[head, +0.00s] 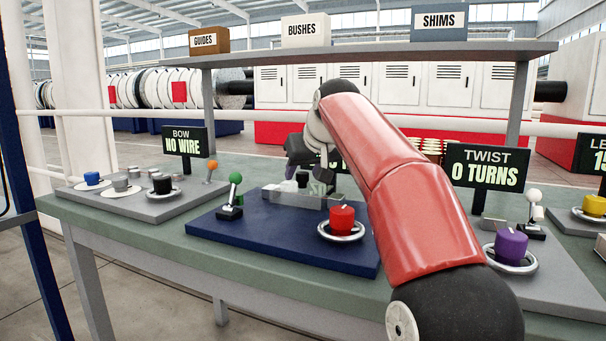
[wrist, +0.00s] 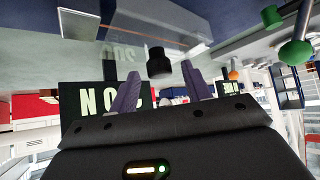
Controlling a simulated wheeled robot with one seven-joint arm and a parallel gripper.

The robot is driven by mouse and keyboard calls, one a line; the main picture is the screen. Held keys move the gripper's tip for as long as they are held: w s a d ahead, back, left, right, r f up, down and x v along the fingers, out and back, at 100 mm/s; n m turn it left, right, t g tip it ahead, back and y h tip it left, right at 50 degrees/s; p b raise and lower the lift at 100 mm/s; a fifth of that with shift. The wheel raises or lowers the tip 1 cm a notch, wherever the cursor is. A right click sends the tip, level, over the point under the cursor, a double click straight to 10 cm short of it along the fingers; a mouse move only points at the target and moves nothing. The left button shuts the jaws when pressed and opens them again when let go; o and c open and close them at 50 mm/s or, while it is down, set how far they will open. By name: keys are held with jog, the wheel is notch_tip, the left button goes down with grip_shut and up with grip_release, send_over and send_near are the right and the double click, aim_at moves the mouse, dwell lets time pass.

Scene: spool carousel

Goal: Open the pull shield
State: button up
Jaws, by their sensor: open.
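The clear, see-through pull shield (head: 297,199) stands on the blue board in the middle of the bench. In the wrist view it shows as a pale transparent box (wrist: 150,22) at the top. My gripper (head: 304,172) is open, behind and above the shield in the head view, and partly hidden by my red arm. In the wrist view its two purple-grey fingers (wrist: 160,82) are spread apart. A short black cylinder (wrist: 158,63) shows between and just beyond the fingertips. I cannot tell whether it belongs to the shield. No contact is visible.
The blue board (head: 240,242) also carries a green-knobbed lever (head: 235,179) and a red knob (head: 342,217). A BOW sign (head: 184,141) and a TWIST sign (head: 486,164) stand either side. A shelf (head: 370,52) with labelled boxes spans above the bench.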

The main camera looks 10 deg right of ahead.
jog(key=shift+x, duration=0.95)
grip_shut()
